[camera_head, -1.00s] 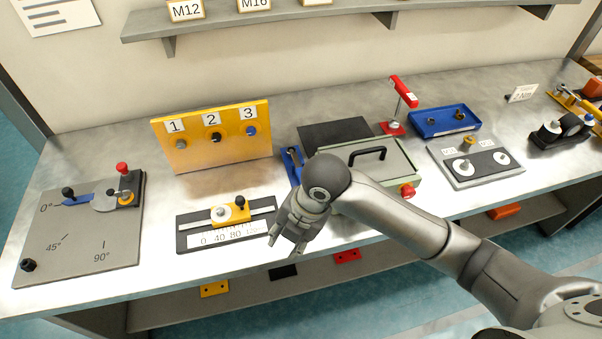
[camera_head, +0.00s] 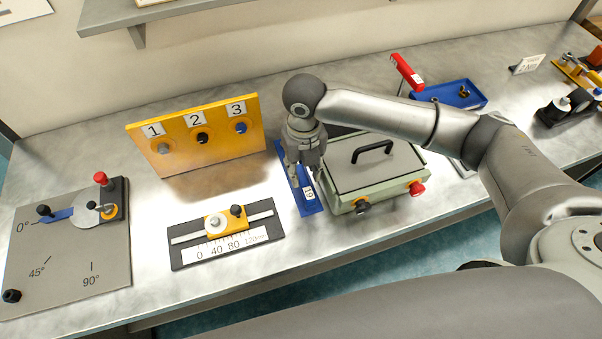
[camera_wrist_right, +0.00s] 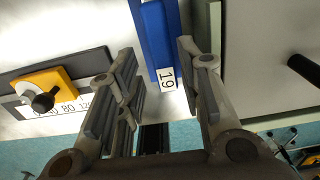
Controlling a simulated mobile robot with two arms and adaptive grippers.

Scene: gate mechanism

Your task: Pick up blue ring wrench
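A long blue flat piece (camera_head: 283,160) with a white "19" label lies on the bench beside the green-grey box. It is the only wrench-like blue thing near my gripper, but its ring is not clear to see. It also shows in the right wrist view (camera_wrist_right: 158,35), running away from the camera between my fingers. My right gripper (camera_head: 302,182) points down over the blue piece and hides part of it. In the right wrist view the fingers (camera_wrist_right: 157,55) are apart, one on each side of the piece, with nothing clamped. My left gripper is not in view.
The green-grey box (camera_head: 375,175) with a black handle stands close on the right. A slider scale plate (camera_head: 225,248) lies to the left, and a yellow numbered panel (camera_head: 215,152) stands behind it. Bare bench lies between the panel and the scale plate.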

